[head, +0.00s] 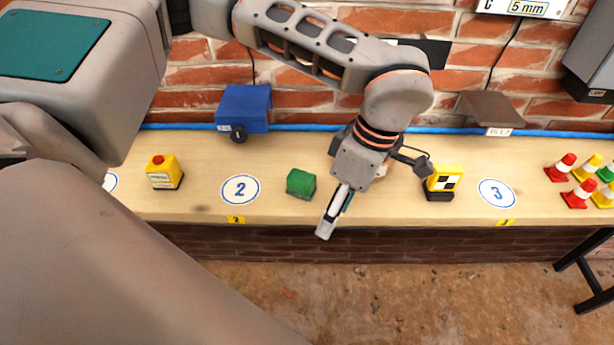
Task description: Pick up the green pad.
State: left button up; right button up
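The green pad (301,183) is a small green block on the wooden shelf, between the round "2" marker and my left gripper. My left gripper (327,234) hangs from an arm that comes in from the upper left. It is just right of the pad in the picture, with its fingertips pointing down near the shelf's front edge. A gap shows between it and the pad. The fingers are seen nearly edge-on, so their opening is unclear. Nothing is visibly held. My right gripper is not in view.
A yellow-black target block (442,182) stands right of the gripper. Several small cones (578,194) are at far right. A brick wall (540,85) rises behind the shelf (400,208).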

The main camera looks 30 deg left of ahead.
aim_at(304, 177)
pick_arm(q)
jog(key=w+a+r+y, duration=0.1)
jog(key=w+a, duration=0.1)
jog(key=w+a+r+t, duration=0.1)
jog(key=a+r, duration=0.1)
jog(key=a, duration=0.1)
jog(key=w+a+r+n+y, duration=0.1)
jog(key=w+a, duration=0.1)
jog(key=a, duration=0.1)
jog(key=shift+w+a+r+t+y, duration=0.1)
jog(key=shift+w+r+t+y, duration=0.1)
jog(key=shift+w+t+y, duration=0.15)
jog(key=shift+a+f, duration=0.2)
jog(key=shift+f, duration=0.05)
jog(key=x, duration=0.7)
jog(key=shift+s+d+b, duration=0.2)
jog(key=shift+d+b, duration=0.05)
jog(key=shift+b, duration=0.05)
jog(key=c, duration=1.2)
